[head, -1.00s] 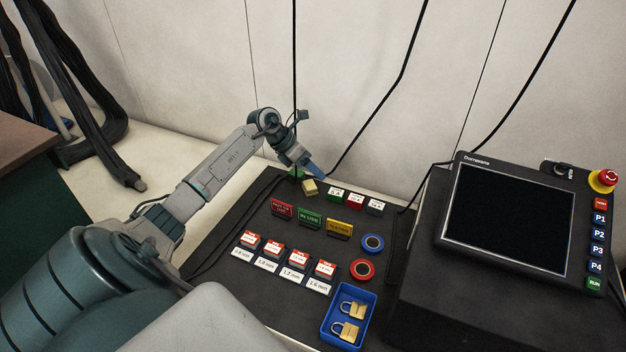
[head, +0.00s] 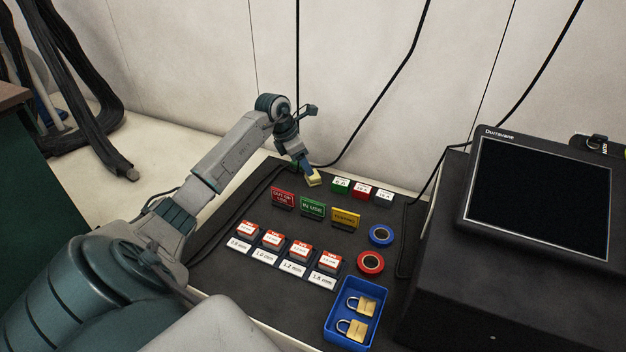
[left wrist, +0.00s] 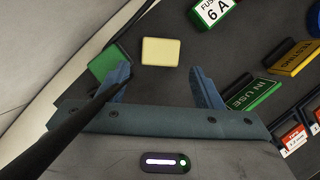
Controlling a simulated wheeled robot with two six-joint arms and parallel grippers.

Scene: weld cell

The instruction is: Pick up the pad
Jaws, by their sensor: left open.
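The pad appears to be a small pale yellow block (head: 315,179) lying at the back of the black mat. It also shows in the left wrist view (left wrist: 160,51), ahead of my fingers and roughly between their lines. A green block (left wrist: 103,63) lies left of the pad, close to the left finger. My right gripper is not in view.
Fuse boxes (head: 362,188) stand right of the pad. Sign plates, including a green IN USE sign (head: 312,207), stand in front. Tape rolls (head: 370,262), a blue tray (head: 336,322) with padlocks and a monitor (head: 540,195) are farther right. A cable crosses the left wrist view.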

